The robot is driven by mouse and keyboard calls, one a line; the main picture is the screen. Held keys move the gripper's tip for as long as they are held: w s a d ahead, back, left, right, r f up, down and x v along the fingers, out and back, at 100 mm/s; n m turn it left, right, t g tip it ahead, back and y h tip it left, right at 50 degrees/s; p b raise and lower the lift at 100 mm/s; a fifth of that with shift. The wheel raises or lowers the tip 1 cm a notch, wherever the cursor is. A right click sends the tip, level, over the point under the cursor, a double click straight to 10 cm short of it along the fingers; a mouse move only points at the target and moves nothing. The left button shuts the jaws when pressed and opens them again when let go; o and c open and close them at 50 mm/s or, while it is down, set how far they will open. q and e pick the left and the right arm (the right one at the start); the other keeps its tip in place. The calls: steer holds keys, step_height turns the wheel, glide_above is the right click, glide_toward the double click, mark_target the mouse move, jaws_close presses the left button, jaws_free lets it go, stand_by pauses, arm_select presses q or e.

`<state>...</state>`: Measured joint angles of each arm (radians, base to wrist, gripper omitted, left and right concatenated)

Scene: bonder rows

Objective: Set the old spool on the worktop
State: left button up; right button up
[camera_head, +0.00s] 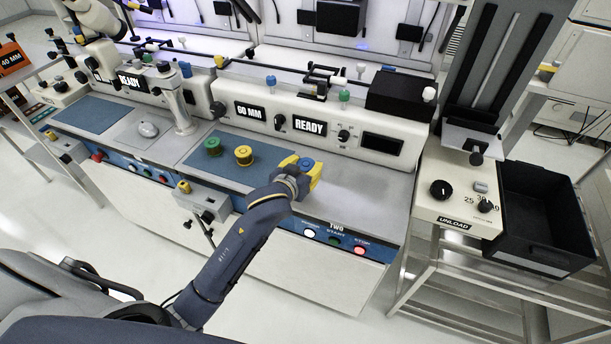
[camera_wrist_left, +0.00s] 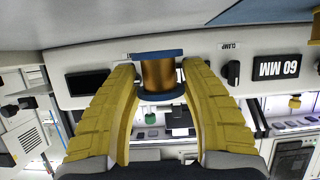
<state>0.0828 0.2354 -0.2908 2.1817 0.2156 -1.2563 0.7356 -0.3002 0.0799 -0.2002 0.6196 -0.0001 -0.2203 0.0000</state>
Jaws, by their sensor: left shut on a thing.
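My left gripper (camera_head: 303,172) has yellow fingers and is shut on a spool with blue flanges (camera_head: 307,163). In the left wrist view the spool (camera_wrist_left: 158,76) shows copper-coloured wire between its flanges, and the fingers of the gripper (camera_wrist_left: 160,84) grip it from both sides. The spool is over the right part of the grey worktop (camera_head: 370,190); I cannot tell whether it touches the surface. A green spool (camera_head: 213,146) and a yellow spool (camera_head: 243,155) stand on the blue mat (camera_head: 272,157), left of the gripper. My right gripper is not in view.
A white machine front with a "60 MM" label (camera_head: 249,112) and a "READY" display (camera_head: 309,126) runs behind the worktop. An unload panel (camera_head: 455,195) and an empty black bin (camera_head: 540,215) stand at the right. The worktop right of the gripper is clear.

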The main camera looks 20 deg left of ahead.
arm_select(q)
steer(key=shift+f, duration=1.9)
steer(key=shift+f, duration=0.1)
steer(key=o, duration=1.2)
steer(key=v, duration=1.2)
steer(key=shift+a, duration=0.1)
